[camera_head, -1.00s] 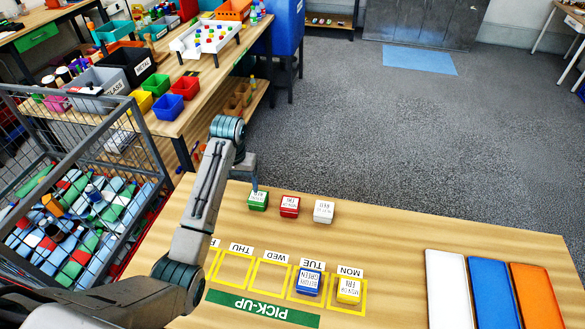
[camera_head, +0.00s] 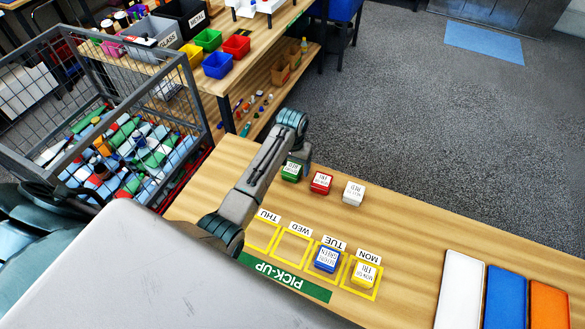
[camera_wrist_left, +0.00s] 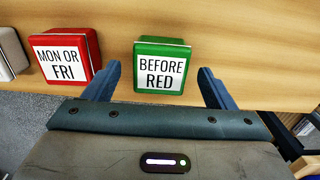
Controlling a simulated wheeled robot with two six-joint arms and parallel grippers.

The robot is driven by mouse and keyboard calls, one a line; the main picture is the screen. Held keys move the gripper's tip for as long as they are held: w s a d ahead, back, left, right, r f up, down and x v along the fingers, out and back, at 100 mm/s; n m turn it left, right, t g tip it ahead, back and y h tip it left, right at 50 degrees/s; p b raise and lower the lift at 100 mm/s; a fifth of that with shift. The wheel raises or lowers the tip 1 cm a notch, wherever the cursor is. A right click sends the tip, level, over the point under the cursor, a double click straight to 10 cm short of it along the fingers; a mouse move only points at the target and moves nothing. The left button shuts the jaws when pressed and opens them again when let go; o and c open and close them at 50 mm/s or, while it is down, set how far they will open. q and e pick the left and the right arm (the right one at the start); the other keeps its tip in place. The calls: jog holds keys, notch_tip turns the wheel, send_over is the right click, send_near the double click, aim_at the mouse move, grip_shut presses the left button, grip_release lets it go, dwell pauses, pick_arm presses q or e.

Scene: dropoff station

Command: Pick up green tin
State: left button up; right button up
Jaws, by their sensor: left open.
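The green tin (camera_head: 291,172) stands at the left end of a row of tins near the far edge of the wooden table. In the left wrist view the green tin (camera_wrist_left: 161,66) has a white label reading "BEFORE RED". My left gripper (camera_wrist_left: 160,84) is open, with one blue finger on either side of the green tin's near part. In the head view my left gripper (camera_head: 300,168) is at the green tin, partly hidden by my arm. My right gripper is not in view.
A red tin (camera_head: 321,183) and a white tin (camera_head: 353,192) stand to the right. A blue tin (camera_head: 327,259) and a yellow tin (camera_head: 366,273) sit in yellow outlined squares by a green PICK-UP strip (camera_head: 285,278). White, blue and orange panels (camera_head: 505,290) lie at the right.

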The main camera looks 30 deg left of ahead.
pick_arm(q)
jog(key=shift+f, duration=1.15)
jog(key=c, duration=1.1)
jog(key=shift+c, duration=0.2)
jog(key=shift+r, duration=0.15)
